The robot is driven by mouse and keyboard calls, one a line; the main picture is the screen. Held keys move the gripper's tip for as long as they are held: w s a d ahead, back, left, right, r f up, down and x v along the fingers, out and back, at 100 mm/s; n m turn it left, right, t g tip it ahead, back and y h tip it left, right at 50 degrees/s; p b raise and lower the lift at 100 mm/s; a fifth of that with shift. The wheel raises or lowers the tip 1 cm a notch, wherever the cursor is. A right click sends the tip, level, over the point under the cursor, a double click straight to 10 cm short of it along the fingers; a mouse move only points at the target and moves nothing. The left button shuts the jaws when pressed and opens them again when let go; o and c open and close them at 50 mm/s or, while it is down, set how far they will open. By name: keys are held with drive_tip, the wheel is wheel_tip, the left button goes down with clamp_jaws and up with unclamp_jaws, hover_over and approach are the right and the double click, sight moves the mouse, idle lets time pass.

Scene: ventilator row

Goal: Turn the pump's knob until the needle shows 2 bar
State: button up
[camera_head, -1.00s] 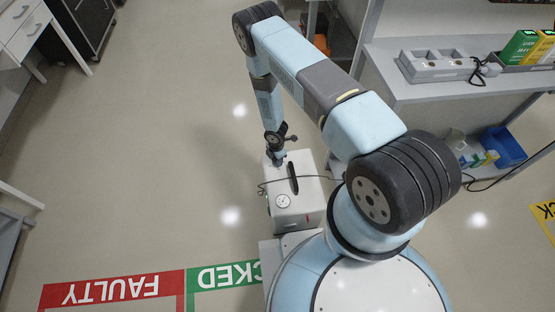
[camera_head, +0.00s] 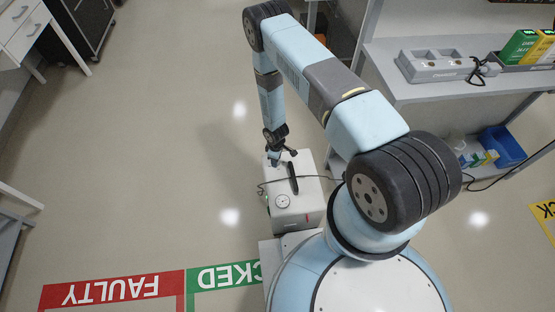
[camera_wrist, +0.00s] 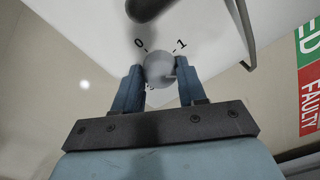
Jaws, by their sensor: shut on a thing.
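The pump (camera_head: 297,213) is a white box with a dark handle on top, standing in front of my base in the head view. Its round gauge (camera_head: 283,201) has a white face; the needle is too small to read. In the wrist view the grey round knob (camera_wrist: 159,66) sits on the white pump top (camera_wrist: 205,35), with marks 0 and 1 beside it and another mark partly hidden below. My gripper (camera_wrist: 160,78) is shut on the knob, one blue finger on each side. In the head view my gripper (camera_head: 275,160) is at the pump's far left corner.
Floor signs, red FAULTY (camera_head: 110,288) and a green one, lie front left. The floor left of the pump is clear.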

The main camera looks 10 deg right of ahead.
drive_tip(key=m, duration=0.5)
drive_tip(key=shift+w+m, duration=0.1)
drive_tip(key=shift+m, duration=0.2)
idle(0.5)
drive_tip(key=o, duration=1.1)
drive_tip(key=shift+c, duration=0.2)
drive_tip(key=shift+r, duration=0.1)
wheel_tip(320, 180, up, 14)
drive_tip(key=shift+f, duration=0.25)
